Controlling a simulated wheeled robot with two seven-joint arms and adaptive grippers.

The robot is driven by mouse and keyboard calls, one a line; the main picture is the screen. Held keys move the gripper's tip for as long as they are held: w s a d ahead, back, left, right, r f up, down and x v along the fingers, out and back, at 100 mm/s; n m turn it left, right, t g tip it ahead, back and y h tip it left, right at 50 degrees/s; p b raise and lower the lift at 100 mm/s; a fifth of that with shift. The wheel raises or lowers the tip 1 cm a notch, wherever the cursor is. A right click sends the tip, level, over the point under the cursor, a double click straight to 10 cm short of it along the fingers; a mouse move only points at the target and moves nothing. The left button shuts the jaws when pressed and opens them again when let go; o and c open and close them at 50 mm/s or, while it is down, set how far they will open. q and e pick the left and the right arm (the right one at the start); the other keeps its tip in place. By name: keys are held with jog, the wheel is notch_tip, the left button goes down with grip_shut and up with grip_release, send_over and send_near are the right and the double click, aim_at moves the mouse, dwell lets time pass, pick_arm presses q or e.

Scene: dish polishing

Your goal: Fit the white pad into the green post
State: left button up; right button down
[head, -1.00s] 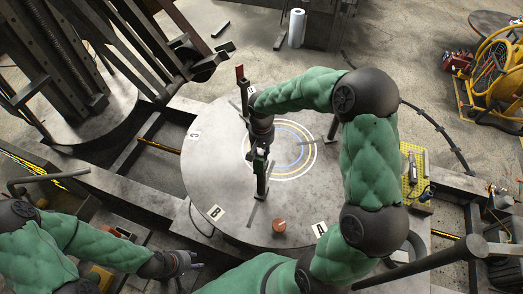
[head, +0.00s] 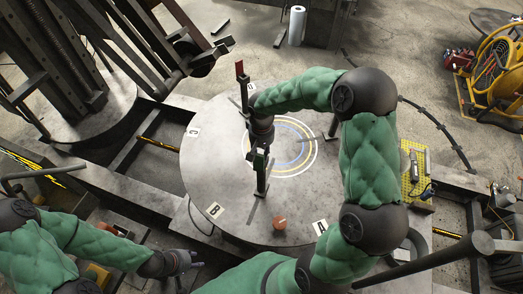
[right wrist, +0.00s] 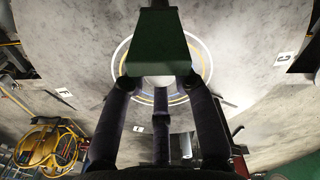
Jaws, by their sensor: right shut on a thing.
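The green post (head: 262,182) stands upright on the round grey table, its top close to my right gripper. In the right wrist view its green block (right wrist: 158,52) fills the upper middle, between and just beyond the fingertips. My right gripper (head: 260,150) is over the table; its dark fingers (right wrist: 160,88) are shut on a pale round piece, apparently the white pad (right wrist: 160,81). The block partly hides this piece, and I cannot tell whether they touch.
The round table (head: 210,165) carries painted rings and letter labels. A red-topped post (head: 240,75) stands at its far edge, and another post (head: 333,125) at right. An orange-brown round knob (head: 279,224) is near the front. The table's left part is clear.

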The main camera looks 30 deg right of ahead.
aim_at(262, 152)
jog(key=shift+f+b, duration=0.5)
jog(key=shift+f, duration=0.25)
jog(key=c, duration=0.9)
grip_release()
jog(key=shift+r, duration=0.1)
notch_tip(262, 152, up, 12)
jog(key=shift+f, duration=0.1)
